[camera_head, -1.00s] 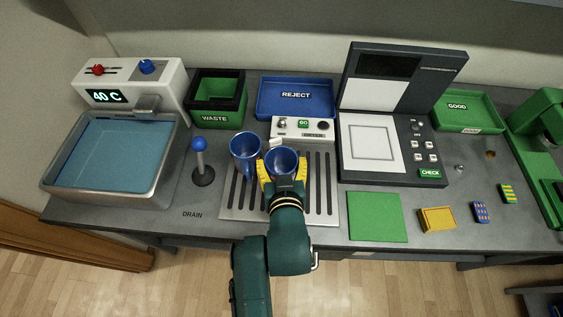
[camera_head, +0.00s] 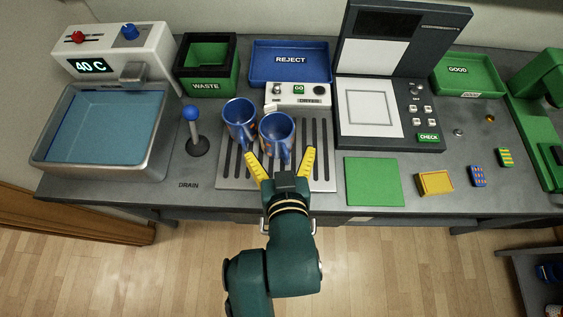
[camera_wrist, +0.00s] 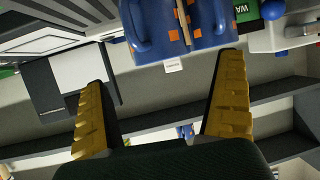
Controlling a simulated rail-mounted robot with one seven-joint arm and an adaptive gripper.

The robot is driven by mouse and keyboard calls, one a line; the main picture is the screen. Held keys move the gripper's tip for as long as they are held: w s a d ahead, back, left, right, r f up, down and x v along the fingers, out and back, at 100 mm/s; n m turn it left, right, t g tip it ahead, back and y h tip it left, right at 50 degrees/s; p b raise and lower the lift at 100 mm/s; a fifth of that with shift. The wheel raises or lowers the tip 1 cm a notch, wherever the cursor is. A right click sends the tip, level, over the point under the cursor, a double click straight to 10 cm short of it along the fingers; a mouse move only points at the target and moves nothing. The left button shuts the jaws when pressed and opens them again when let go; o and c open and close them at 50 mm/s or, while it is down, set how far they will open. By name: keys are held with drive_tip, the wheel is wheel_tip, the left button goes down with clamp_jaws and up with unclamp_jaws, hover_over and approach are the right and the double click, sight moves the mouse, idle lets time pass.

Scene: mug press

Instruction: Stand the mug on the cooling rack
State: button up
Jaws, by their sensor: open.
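Two blue mugs with orange marks stand upright, side by side, on the slotted metal rack (camera_head: 318,165): the left mug (camera_head: 238,120) and the right mug (camera_head: 277,132). The right mug's handle points toward me. My gripper (camera_head: 279,157) is open and empty, with its yellow fingers just in front of the right mug and apart from it. In the wrist view, blue mug surfaces (camera_wrist: 205,22) with orange squares fill the top, beyond the open fingers.
A dryer box (camera_head: 298,96) with a GO button stands behind the rack. A blue-knobbed lever (camera_head: 193,130) and a water basin (camera_head: 150,172) are to the left. A check station (camera_head: 381,160) and a flat green pad (camera_head: 373,181) are to the right.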

drive_tip(key=d+r+t, duration=0.2)
drive_tip(key=r+t, duration=0.1)
drive_tip(key=r, duration=0.6)
drive_tip(key=s+d+r+m+t+h, duration=0.1)
drive_tip(key=d+r+t, duration=0.2)
drive_tip(key=r, duration=0.7)
drive_tip(key=s+d+r+t+h, duration=0.1)
drive_tip(key=d+r+t, duration=0.1)
drive_tip(key=r, duration=0.7)
drive_tip(key=shift+d+r+m+t, duration=0.3)
drive_tip(key=shift+d+m+t, duration=0.1)
drive_tip(key=shift+d, duration=0.1)
drive_tip(key=shift+s, duration=0.1)
drive_tip(key=shift+h, duration=0.3)
wheel_tip(320, 180, up, 5)
drive_tip(key=p, duration=0.5)
drive_tip(key=shift+r, duration=0.15)
